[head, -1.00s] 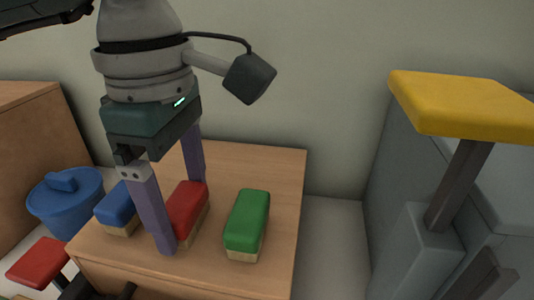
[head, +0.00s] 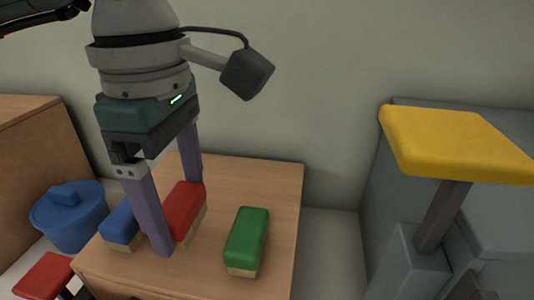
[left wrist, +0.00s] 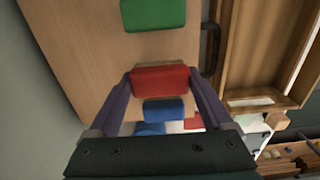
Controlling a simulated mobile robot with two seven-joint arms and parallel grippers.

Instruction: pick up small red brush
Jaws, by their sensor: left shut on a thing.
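The small red brush (head: 184,206) has a red top and a pale bristle side. It is between the two fingers of my left gripper (head: 178,212), which is shut on it. The brush appears slightly above the wooden table (head: 200,277). In the left wrist view the red brush (left wrist: 160,79) sits across the gap between the fingers (left wrist: 160,85), one at each end. The near finger hides part of the brush in the head view. My right gripper is not in view.
A blue brush (head: 122,224) stands close left of the red one, and a green brush (head: 247,236) to its right. A blue lidded pot (head: 70,215) and a red-topped thing (head: 43,275) are at the left. A yellow-topped stool-like thing (head: 455,143) is at the right.

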